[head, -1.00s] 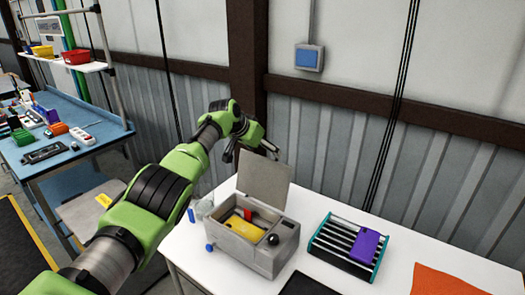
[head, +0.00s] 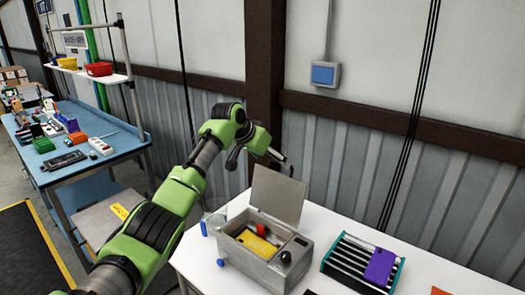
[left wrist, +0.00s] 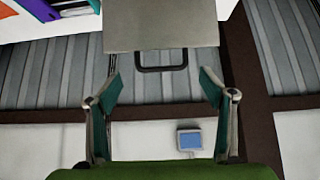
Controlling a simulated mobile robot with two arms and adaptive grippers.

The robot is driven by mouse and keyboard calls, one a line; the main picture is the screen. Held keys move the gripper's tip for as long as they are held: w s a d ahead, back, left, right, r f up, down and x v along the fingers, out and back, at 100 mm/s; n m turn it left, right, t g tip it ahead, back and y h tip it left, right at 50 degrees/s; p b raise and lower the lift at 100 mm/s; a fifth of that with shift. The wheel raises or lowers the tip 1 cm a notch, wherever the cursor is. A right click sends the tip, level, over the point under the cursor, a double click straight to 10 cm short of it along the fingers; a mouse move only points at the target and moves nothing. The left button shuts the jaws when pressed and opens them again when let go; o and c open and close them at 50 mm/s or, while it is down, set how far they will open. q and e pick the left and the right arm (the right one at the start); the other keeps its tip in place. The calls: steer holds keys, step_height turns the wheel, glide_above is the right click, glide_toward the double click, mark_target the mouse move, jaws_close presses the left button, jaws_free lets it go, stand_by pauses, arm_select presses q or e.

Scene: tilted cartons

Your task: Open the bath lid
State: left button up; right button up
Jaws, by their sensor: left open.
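The grey bath (head: 265,255) stands on the white table, with a yellow item (head: 256,243) and a red item inside. Its grey lid (head: 277,195) stands up, raised at the back edge, so the bath is open. My left gripper (head: 282,163) is just above and behind the top of the lid. In the left wrist view my left gripper (left wrist: 160,76) is open, fingers spread wide. The lid (left wrist: 162,22) shows ahead there, and its dark handle (left wrist: 161,68) lies between the fingertips, with gaps to both fingers. My right gripper is not in view.
A rack with a purple item (head: 380,265) stands right of the bath on the white table (head: 330,222). A clear beaker (head: 215,222) stands at its left. The corrugated wall with a blue-faced box (head: 325,74) is close behind the gripper. A blue workbench (head: 85,150) is at left.

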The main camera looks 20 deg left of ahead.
arm_select(q)
steer(key=v, duration=0.6)
stand_by(0.3)
